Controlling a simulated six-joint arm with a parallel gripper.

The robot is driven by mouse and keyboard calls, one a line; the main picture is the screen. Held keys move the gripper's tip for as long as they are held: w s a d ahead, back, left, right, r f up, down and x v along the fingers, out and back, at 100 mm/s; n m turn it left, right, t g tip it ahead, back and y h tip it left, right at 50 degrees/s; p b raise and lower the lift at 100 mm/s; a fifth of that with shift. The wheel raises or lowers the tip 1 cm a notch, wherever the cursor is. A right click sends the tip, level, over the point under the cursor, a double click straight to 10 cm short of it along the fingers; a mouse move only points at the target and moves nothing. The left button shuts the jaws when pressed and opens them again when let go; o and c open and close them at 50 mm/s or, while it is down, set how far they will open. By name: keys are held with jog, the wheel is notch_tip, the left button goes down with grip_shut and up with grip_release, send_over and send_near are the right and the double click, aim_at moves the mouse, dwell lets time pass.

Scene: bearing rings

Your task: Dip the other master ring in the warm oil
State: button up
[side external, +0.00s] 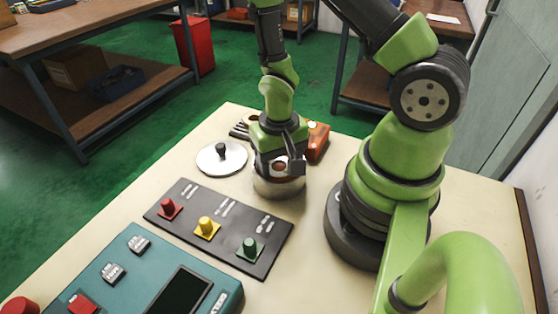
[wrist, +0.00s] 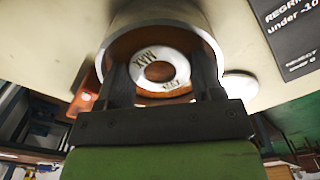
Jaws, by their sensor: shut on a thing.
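A metal pot (side external: 279,186) with brown liquid in it stands on the pale table, directly under my gripper (side external: 281,165). In the wrist view, the pot's rim (wrist: 113,36) surrounds a pale ring (wrist: 147,58) with dark lettering that reads MAX. My gripper, also in the wrist view (wrist: 163,85), has its dark fingers on either side of this ring and is shut on it. The ring appears at or inside the pot's mouth; I cannot tell how deep it sits in the oil. In the side view the fingers and pot largely hide it.
A white disc with a dark knob (side external: 221,158) lies left of the pot. An orange object (side external: 317,141) stands behind right. A dark panel (side external: 218,228) with red, yellow and green pegs lies in front, then a teal device (side external: 140,270) with a screen.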

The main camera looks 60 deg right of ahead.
jog(key=shift+f, duration=0.75)
dwell(0.5)
jog(key=shift+r, duration=0.1)
dwell(2.6)
jog(key=shift+r, duration=3.05)
jog(key=shift+r, duration=1)
